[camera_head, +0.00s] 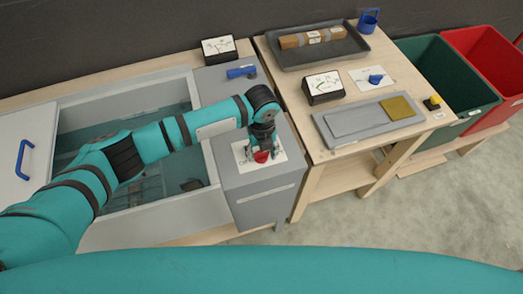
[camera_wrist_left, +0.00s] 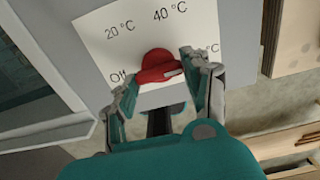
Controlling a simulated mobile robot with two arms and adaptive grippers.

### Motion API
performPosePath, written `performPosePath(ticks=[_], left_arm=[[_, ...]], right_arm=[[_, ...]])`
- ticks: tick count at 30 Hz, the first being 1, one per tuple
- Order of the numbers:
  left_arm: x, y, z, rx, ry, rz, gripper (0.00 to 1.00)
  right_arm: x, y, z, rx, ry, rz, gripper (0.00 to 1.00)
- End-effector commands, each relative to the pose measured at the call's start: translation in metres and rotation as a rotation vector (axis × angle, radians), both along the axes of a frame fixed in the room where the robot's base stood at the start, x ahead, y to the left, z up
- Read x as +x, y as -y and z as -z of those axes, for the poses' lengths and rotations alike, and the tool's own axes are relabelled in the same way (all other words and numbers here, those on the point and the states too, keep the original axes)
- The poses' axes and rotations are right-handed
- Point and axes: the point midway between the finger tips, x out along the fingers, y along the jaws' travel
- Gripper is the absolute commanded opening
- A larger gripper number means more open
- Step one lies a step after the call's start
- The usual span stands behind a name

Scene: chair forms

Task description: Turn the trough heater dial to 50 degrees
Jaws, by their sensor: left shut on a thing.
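The red heater dial (camera_head: 261,157) sits on a white label plate (camera_head: 280,159) on the top of the grey heater box beside the trough. In the left wrist view the dial (camera_wrist_left: 155,62) has a pale mark on its right side, and the plate (camera_wrist_left: 190,25) reads Off, 20 °C and 40 °C, with another °C label at the right whose number is hidden by a finger. My left gripper (camera_head: 261,147) is over the dial and shut on it, its two fingers also showing in the left wrist view (camera_wrist_left: 160,80). My right gripper is not in view.
The wooden table (camera_head: 300,120) at right holds a second gauge (camera_head: 323,87), a tray (camera_head: 285,60) and a grey plate (camera_head: 345,124). Green and red bins stand farther right.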

Motion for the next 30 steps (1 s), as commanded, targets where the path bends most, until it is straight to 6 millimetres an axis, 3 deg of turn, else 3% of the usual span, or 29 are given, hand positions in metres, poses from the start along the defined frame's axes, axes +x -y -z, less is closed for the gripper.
performPosePath(ticks=[2,3,8,19,30], left_arm=[[0.002,0.001,-0.002,-0.002,0.005,0.002,0.17],[0.002,0.001,-0.002,-0.002,0.005,0.002,0.54],[0.001,0.001,-0.001,-0.001,0.003,0.001,0.73],[0.001,0.0,-0.009,0.0,0.002,0.0,0.73],[0.002,0.0,-0.082,-0.001,0.006,0.001,0.73]], right_arm=[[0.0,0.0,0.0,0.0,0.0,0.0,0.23],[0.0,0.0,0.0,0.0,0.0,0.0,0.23],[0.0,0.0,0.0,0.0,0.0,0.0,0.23],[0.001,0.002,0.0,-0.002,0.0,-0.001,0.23],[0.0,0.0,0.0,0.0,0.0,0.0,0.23]])
